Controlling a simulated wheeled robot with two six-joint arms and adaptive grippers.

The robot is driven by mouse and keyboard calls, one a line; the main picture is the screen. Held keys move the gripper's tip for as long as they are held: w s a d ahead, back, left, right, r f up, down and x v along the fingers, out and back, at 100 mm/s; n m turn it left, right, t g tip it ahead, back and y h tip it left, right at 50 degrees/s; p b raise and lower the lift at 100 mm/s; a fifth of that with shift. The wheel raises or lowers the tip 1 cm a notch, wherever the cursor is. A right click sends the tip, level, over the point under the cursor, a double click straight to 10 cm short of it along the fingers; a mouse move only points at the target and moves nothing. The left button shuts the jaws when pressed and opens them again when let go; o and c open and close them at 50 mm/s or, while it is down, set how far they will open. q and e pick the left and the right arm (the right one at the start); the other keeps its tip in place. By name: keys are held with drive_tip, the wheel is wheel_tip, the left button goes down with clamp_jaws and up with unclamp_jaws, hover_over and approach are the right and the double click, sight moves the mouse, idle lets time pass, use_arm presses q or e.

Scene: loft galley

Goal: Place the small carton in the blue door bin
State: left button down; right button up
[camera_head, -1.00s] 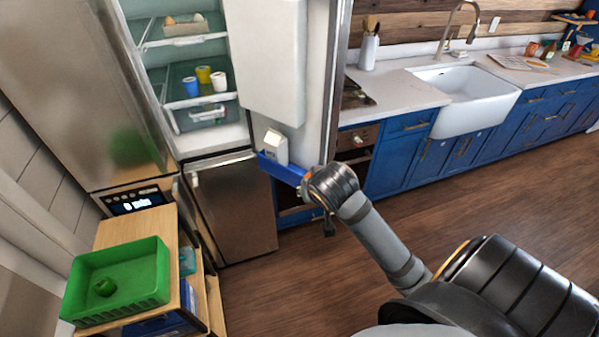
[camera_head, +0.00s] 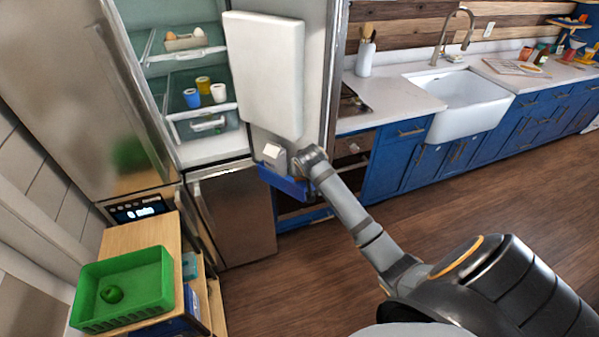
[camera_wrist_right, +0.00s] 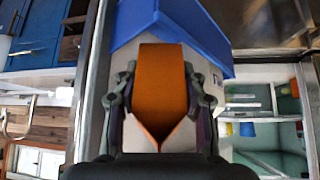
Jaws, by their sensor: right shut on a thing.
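The small carton (camera_head: 274,155) is white with a gabled top. In the head view it stands upright at the blue door bin (camera_head: 285,186) on the open fridge door. Its lower part is hidden behind the bin's front wall, so I cannot tell whether it touches the floor. My right gripper (camera_head: 296,163) comes in from the right and is shut on the carton. In the wrist view its fingers (camera_wrist_right: 162,90) flank an orange surface, and the blue bin (camera_wrist_right: 175,22) lies just beyond them. My left gripper is not in view.
Fridge shelves hold several cups (camera_head: 204,86) and an egg tray (camera_head: 184,42). A green crate (camera_head: 150,290) stands on a wooden cart at left. The floor (camera_head: 430,220) at right is clear.

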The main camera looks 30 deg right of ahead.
drive_tip(key=shift+w+f, duration=0.1)
drive_tip(key=shift+f, duration=0.3)
drive_tip(key=p, duration=0.1)
drive_tip(key=w+g+p, duration=0.1)
drive_tip(key=p, duration=0.1)
drive_tip(key=shift+d+r, duration=0.1)
drive_tip(key=shift+d, duration=0.1)
drive_tip(key=shift+w+d+f+g+y+p, duration=0.2)
drive_tip(key=shift+w+g+y+p, duration=0.15)
drive_tip(key=shift+g+y+p, duration=0.55)
drive_tip(key=shift+f+g+p, duration=0.3)
drive_tip(key=shift+f+p, duration=0.2)
drive_tip(key=shift+f, duration=0.3)
drive_tip(key=shift+s+f, duration=0.1)
drive_tip(key=shift+f, duration=0.1)
drive_tip(key=shift+f, duration=0.65)
